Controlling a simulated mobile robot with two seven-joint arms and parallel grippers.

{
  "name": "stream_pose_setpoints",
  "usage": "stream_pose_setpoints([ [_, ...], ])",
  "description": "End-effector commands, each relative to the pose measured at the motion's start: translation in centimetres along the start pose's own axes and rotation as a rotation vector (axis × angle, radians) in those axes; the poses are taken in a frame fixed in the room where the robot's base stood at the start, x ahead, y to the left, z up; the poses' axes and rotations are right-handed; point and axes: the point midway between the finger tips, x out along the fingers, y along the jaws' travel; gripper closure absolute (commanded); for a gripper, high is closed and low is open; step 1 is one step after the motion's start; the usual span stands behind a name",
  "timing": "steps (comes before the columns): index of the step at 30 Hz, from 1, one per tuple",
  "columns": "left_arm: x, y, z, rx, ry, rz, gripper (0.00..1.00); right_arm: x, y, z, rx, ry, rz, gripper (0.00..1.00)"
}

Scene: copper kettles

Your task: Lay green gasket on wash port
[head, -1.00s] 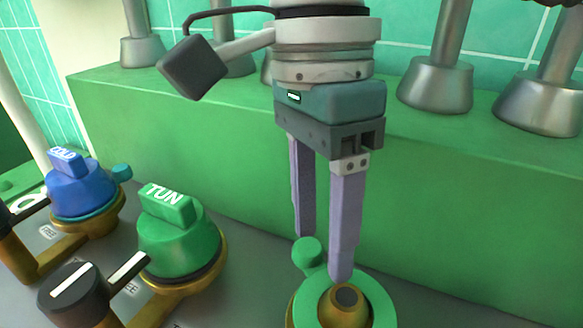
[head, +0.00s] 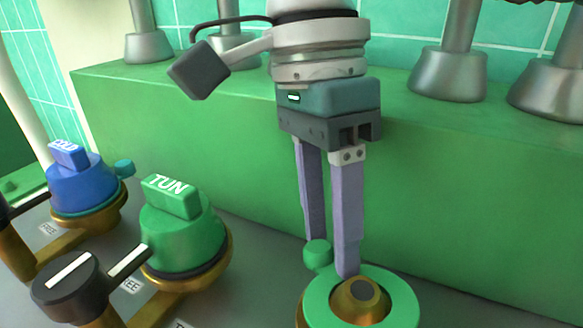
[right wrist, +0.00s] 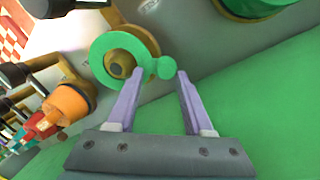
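The green gasket (head: 402,298), a flat ring with a round tab, lies around the domed brass centre of a port (head: 352,300) at the bottom right of the head view. It also shows in the right wrist view (right wrist: 98,52). No label on this port is readable. My right gripper (head: 332,262) points down beside the centre, at the tab side. In the right wrist view its fingers (right wrist: 158,73) are spread, with the tab seen between or just beyond the tips; I cannot tell whether they touch it. My left gripper is not in view.
A green TUN cap (head: 180,235) and a blue COLD cap (head: 80,188) sit on brass ports at left. A black lever knob (head: 66,286) stands in front. A green ledge (head: 450,180) rises behind, with metal feet on it. An orange part (right wrist: 68,104) shows in the wrist view.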

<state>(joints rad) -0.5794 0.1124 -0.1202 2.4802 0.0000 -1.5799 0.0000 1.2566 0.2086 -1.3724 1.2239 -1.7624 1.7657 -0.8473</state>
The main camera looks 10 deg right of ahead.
Motion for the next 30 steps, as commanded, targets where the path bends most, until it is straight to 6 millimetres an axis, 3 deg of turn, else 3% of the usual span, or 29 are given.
stream_pose_setpoints([
  [1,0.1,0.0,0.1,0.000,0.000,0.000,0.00,0.9,0.3,-0.2,0.008,0.003,0.021,0.35],
  [6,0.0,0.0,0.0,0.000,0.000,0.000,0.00,0.6,0.4,-0.1,0.007,0.002,0.025,0.16],
  [11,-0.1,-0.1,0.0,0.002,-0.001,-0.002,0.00,-1.6,0.4,-0.1,0.005,0.001,0.023,0.16],
  [21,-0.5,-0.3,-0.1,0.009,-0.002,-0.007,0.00,-8.6,-0.2,0.1,0.000,-0.001,0.001,0.16],
  [30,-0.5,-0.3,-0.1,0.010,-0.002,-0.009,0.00,-10.2,-0.4,0.1,-0.003,-0.002,-0.003,0.16],
])
